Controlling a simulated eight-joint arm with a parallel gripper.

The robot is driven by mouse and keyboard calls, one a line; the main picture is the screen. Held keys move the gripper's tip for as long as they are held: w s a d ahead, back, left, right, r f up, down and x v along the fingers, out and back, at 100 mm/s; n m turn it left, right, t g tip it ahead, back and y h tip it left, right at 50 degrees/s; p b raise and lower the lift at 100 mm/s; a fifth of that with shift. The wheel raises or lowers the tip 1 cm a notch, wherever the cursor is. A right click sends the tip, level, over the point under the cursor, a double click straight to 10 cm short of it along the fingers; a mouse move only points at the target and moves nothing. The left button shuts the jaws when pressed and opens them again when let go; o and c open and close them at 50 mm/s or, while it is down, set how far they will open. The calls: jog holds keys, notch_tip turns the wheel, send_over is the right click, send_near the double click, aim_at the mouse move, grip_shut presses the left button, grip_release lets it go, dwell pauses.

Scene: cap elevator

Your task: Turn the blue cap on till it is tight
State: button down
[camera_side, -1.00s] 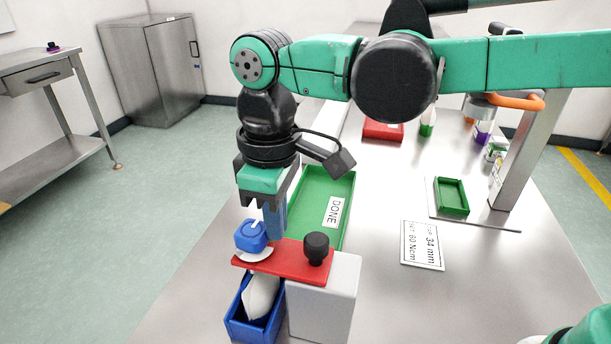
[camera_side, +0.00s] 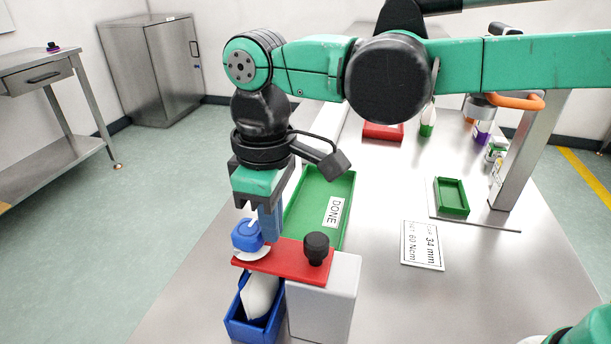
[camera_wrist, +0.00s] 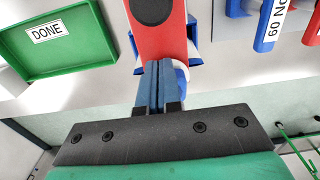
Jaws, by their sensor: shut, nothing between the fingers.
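A white pouch (camera_side: 260,296) hangs below the plate. My gripper (camera_side: 269,228) points down beside the cap, on its right in the side view. Its blue fingers are together, with nothing between them. In the wrist view the shut fingers (camera_wrist: 157,82) stand over the end of the red plate (camera_wrist: 158,40) and hide most of the cap. Whether they touch the cap cannot be told.
A black knob (camera_side: 316,248) stands on the plate, above a pale block (camera_side: 325,300). A blue bin (camera_side: 240,325) lies below the pouch. The green DONE tray (camera_side: 346,190) is behind. A sign (camera_side: 422,246) and a small green tray (camera_side: 452,195) lie to the right.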

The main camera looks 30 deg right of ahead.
jog(key=shift+s+a, duration=0.4)
jog(key=shift+a, duration=0.05)
dwell(0.5)
jog(key=shift+s+d, duration=0.2)
jog(key=shift+s, duration=0.15)
notch_tip(320, 180, up, 6)
dwell(0.3)
jog(key=shift+w+d+f, duration=0.2)
jog(key=shift+d+f, duration=0.05)
jog(key=shift+f, duration=0.75)
jog(key=shift+w+d+f, duration=0.15)
jog(key=shift+d+f, duration=0.15)
jog(key=shift+f, duration=0.7)
jog(key=shift+w+d+f, duration=0.2)
jog(key=shift+d+f, duration=0.05)
jog(key=shift+f, duration=0.75)
jog(key=shift+w+a, duration=0.3)
jog(key=shift+a, duration=0.2)
